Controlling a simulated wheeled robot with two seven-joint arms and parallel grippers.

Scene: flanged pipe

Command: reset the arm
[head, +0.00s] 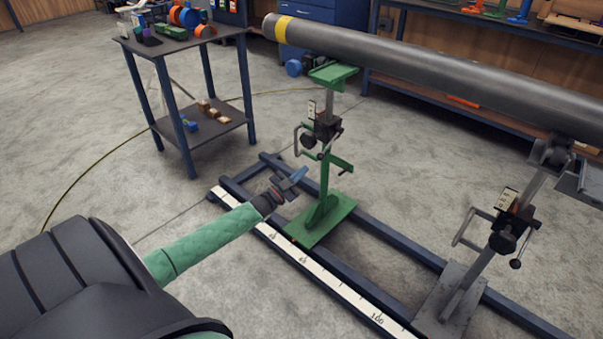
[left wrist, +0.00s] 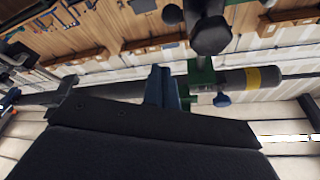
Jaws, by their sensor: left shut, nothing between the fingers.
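My left arm comes in from the lower left in the head view. Its left gripper (head: 295,176) is shut and empty, with blue fingers. It is held in front of and left of the green pipe stand (head: 326,205), and appears apart from it. The shut fingers also show in the left wrist view (left wrist: 162,88). My right gripper is not in view. The long grey pipe (head: 420,62) with a yellow band near its left end lies across the green stand and a grey stand (head: 475,250). The pipe's yellow band also shows in the left wrist view (left wrist: 264,77).
A dark two-shelf table (head: 187,42) with small parts stands at the back left. A blue floor frame with a white scale (head: 315,265) runs under the stands. A blue drawer cabinet (head: 307,14) and workbench stand behind. The concrete floor at left is mostly clear.

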